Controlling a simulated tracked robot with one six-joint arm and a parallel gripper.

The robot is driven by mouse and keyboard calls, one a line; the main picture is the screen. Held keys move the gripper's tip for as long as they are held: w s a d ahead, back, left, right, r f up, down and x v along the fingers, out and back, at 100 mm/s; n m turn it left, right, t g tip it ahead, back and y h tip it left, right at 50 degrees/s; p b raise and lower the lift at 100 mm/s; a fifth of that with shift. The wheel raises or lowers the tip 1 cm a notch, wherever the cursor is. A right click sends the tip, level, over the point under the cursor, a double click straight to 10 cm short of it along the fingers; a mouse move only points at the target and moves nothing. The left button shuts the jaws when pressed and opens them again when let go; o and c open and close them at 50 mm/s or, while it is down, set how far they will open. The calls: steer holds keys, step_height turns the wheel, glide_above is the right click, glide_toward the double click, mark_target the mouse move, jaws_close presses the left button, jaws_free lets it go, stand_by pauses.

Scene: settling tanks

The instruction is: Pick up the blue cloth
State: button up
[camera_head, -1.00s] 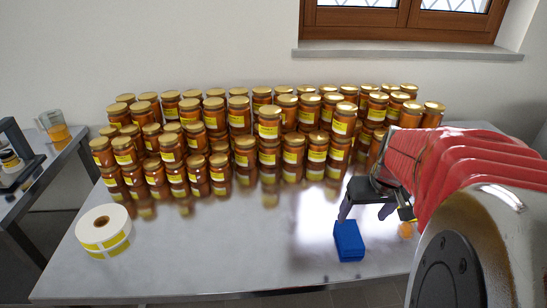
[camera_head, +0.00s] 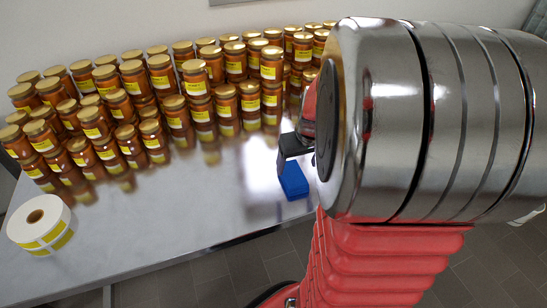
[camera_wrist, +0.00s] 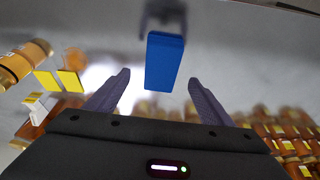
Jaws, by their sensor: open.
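The blue cloth (camera_head: 293,181) is a small folded block lying flat on the steel table, near its front edge in the head view. In the wrist view the cloth (camera_wrist: 165,61) is at the upper middle, ahead of the fingertips and roughly centred between them. My gripper (camera_wrist: 158,80) is open and empty, with its two fingers spread wider than the cloth. In the head view my gripper (camera_head: 290,158) is just behind and above the cloth, mostly hidden by my arm.
Rows of stacked honey-coloured jars (camera_head: 160,100) with gold lids fill the back of the table (camera_head: 200,215). A roll of labels (camera_head: 42,222) stands at the front left. Loose yellow label pieces (camera_wrist: 58,80) show in the wrist view. The front middle of the table is clear.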

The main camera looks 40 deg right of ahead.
mark_target(294, 174)
steer(key=shift+x, duration=0.85)
steer(key=shift+f, duration=0.1)
steer(key=shift+x, duration=2.5)
steer(key=shift+a, duration=0.1)
steer(key=shift+c, duration=0.5)
steer(key=c, duration=1.1)
